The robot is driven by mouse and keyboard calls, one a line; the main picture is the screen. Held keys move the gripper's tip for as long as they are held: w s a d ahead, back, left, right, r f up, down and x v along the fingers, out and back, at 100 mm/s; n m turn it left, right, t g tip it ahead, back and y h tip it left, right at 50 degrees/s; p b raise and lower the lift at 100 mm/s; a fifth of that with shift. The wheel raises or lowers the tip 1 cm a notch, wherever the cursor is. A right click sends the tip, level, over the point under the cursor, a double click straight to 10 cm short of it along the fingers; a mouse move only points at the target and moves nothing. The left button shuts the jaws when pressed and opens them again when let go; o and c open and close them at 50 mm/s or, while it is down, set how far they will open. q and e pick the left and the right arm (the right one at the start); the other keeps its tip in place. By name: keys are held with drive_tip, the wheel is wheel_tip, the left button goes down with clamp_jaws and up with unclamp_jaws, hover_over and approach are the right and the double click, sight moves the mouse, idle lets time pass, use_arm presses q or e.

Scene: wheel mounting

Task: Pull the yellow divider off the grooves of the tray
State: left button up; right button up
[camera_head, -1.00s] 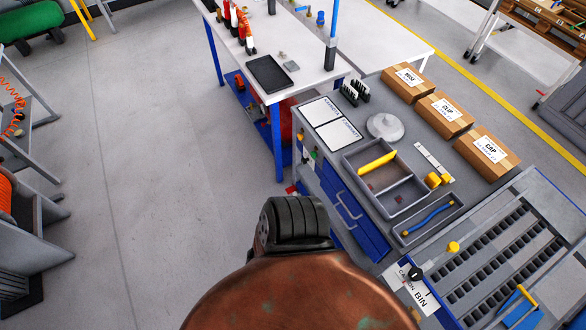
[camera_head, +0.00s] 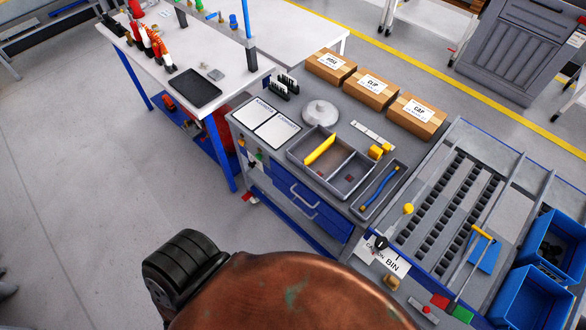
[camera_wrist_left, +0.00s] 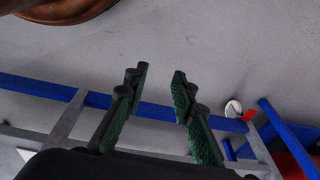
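The yellow divider (camera_head: 319,149) is a slim bar in the left part of the grey tray (camera_head: 307,164) on the workbench in the head view. It looks seated in the tray, but the grooves are too small to make out. My left gripper (camera_wrist_left: 157,76) shows in the left wrist view with its two green-padded fingers apart and nothing between them. It hangs above the grey floor and blue frame bars, and the divider is not in that view. Neither gripper shows in the head view.
A round grey metal part (camera_head: 321,113) sits behind the tray. Small yellow blocks (camera_head: 379,151) and a narrow tray with a blue strip (camera_head: 381,186) lie to its right. Cardboard boxes (camera_head: 371,88) line the back. Open floor (camera_head: 80,170) lies left.

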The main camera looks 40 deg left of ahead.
use_arm(q)
drive_tip(key=w+a+r+m+t+y, duration=0.15)
drive_tip(key=w+r, duration=0.25)
drive_tip(key=r, duration=0.7)
drive_tip(key=w+a+r+t, duration=0.15)
drive_tip(key=w+r, duration=0.25)
drive_tip(key=r, duration=0.8)
drive_tip(key=w+a+r+m, duration=0.15)
drive_tip(key=w+r, duration=0.25)
drive_tip(key=r, duration=0.7)
drive_tip(key=w+a+r+m+t+y, duration=0.2)
drive_tip(key=w+a+r+m+t, duration=0.2)
drive_tip(key=w+a+m, duration=0.25)
wheel_tip(320, 180, up, 7)
drive_tip(key=m+t+h+p, duration=0.1)
drive_tip(key=m+t+h, duration=0.6)
drive_tip(key=m, duration=1.9)
hover_over(317, 159)
drive_tip(key=shift+a+t+y, duration=0.15)
drive_tip(key=shift+t+y, duration=0.8)
drive_tip(key=shift+t, duration=0.05)
